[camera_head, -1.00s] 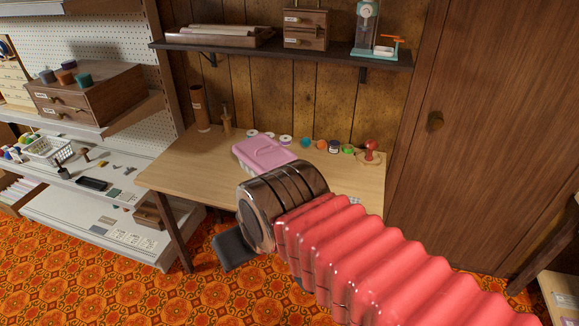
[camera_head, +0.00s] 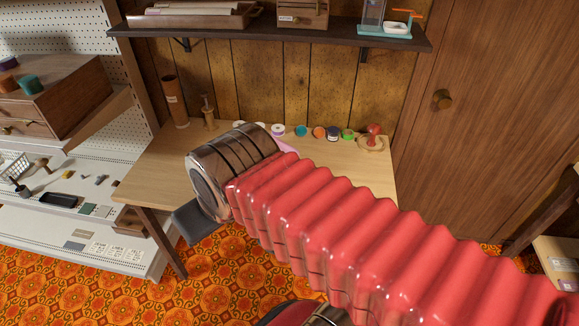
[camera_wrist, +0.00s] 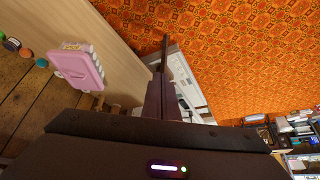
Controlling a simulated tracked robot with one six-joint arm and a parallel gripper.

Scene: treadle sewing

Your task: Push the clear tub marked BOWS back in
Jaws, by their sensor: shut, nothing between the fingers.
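I cannot make out a clear tub marked BOWS in either view. My gripper shows in the wrist view (camera_wrist: 162,88) as dark fingers closed together, with nothing held. In the head view only a dark grey part of it (camera_head: 198,222) shows below the metal wrist, in front of the table's left front edge. My red ribbed arm hides part of the table and floor.
White shelving (camera_head: 90,235) is at left, a brown door (camera_head: 490,110) at right. Pale labelled packages (camera_head: 562,280) sit at lower right.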

